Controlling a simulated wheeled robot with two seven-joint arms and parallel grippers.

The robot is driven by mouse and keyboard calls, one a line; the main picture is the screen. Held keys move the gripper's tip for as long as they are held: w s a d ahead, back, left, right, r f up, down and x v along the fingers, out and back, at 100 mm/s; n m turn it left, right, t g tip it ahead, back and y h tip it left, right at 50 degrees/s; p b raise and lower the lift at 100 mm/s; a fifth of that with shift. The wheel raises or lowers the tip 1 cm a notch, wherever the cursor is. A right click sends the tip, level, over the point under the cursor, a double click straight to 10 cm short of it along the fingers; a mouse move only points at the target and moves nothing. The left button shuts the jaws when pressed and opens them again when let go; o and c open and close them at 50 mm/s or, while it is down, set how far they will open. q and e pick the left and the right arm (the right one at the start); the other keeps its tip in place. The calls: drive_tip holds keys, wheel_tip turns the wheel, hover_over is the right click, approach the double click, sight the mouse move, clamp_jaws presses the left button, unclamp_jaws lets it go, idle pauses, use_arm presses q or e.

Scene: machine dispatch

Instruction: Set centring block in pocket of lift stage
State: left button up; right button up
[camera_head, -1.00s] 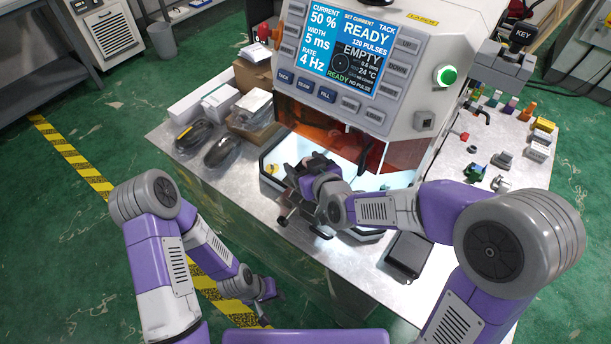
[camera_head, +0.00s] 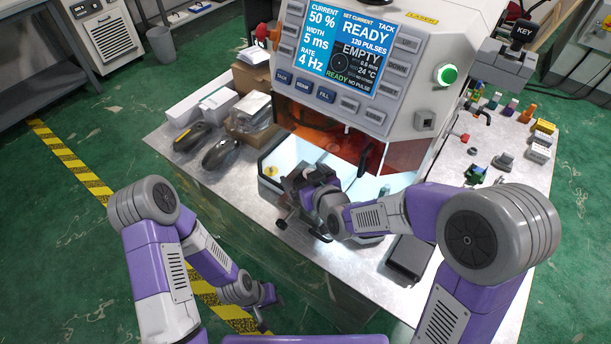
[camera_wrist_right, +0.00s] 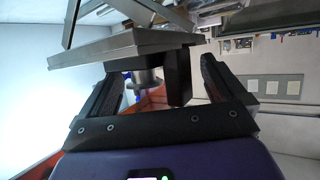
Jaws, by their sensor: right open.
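My right gripper (camera_head: 300,186) is open over the lit work area at the front of the machine. In the right wrist view its two dark fingers (camera_wrist_right: 158,96) stand apart. I cannot tell whether the block sits in the pocket. In the head view my right gripper hides most of this. My left gripper (camera_head: 264,303) hangs low, off the bench; its fingers are too small to read.
The machine (camera_head: 405,105) with its screen reading READY and EMPTY stands behind the work area. Dark mouse-shaped items (camera_head: 222,154) and boxes (camera_head: 220,103) lie at left. A dark flat box (camera_head: 409,258) lies at the front right, and several small coloured parts stand at right.

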drive_tip(key=p+v, duration=0.1)
drive_tip(key=v, duration=0.4)
drive_tip(key=shift+s+d+r, duration=0.15)
drive_tip(key=shift+s+r, duration=0.15)
drive_tip(key=shift+r, duration=0.05)
drive_tip(key=b+v, duration=0.6)
drive_tip(key=shift+s, duration=0.1)
